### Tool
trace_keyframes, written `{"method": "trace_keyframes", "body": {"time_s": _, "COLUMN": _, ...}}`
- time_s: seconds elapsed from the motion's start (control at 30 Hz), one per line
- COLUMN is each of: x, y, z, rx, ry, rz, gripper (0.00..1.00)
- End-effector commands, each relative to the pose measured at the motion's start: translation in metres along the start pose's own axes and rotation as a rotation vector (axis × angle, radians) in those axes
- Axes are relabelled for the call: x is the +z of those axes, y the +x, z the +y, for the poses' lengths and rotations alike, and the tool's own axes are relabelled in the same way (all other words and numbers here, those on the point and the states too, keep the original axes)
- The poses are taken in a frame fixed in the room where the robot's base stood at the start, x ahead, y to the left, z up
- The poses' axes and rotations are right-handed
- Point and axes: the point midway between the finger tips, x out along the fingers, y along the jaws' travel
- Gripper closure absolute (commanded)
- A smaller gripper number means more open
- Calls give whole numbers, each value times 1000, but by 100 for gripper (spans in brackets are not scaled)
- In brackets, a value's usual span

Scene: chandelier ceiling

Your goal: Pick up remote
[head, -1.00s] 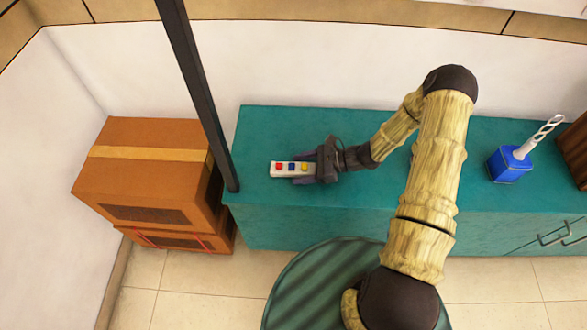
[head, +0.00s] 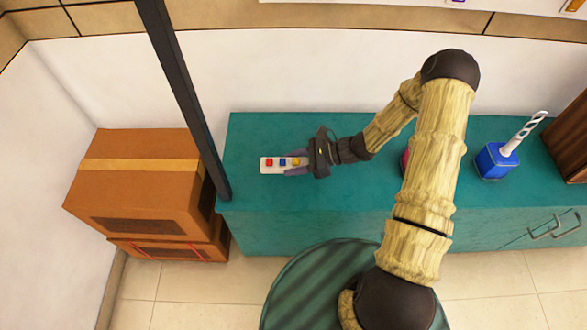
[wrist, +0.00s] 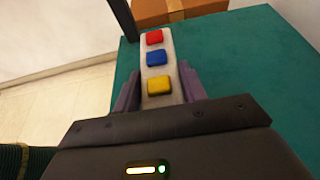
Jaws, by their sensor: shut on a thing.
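The remote (head: 271,166) is a slim white bar with a red, a blue and a yellow button. It is over the left part of the teal cabinet top (head: 250,127). My gripper (head: 293,163) reaches it from the right and is shut on its near end, with the yellow button closest to the palm. In the wrist view the remote (wrist: 155,47) sits between the two purple fingers of my gripper (wrist: 159,80) and points away from the palm. The remote's near end and underside are hidden. It appears slightly above the cabinet top, but the gap is hard to judge.
A dark post (head: 185,100) stands at the cabinet's left end, near the remote. Stacked orange-brown boxes (head: 135,185) are left of it. A blue container (head: 495,163) with a white twisted stick stands right. A reddish thing is mostly hidden behind my arm. A white wall is behind.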

Motion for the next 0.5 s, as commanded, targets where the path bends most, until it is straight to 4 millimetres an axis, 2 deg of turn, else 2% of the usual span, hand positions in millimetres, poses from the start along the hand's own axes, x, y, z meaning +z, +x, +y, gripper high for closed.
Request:
{"method": "trace_keyframes", "body": {"time_s": 0.03, "x": 13, "y": -5, "z": -1, "rx": -2, "ry": -3, "rz": 0, "gripper": 85}}
{"method": "trace_keyframes", "body": {"time_s": 0.2, "x": 35, "y": -15, "z": 0, "rx": -2, "ry": 0, "rz": 0, "gripper": 85}}
{"method": "trace_keyframes", "body": {"time_s": 0.5, "x": 41, "y": -17, "z": 0, "rx": 0, "ry": 2, "rz": -1, "gripper": 85}}
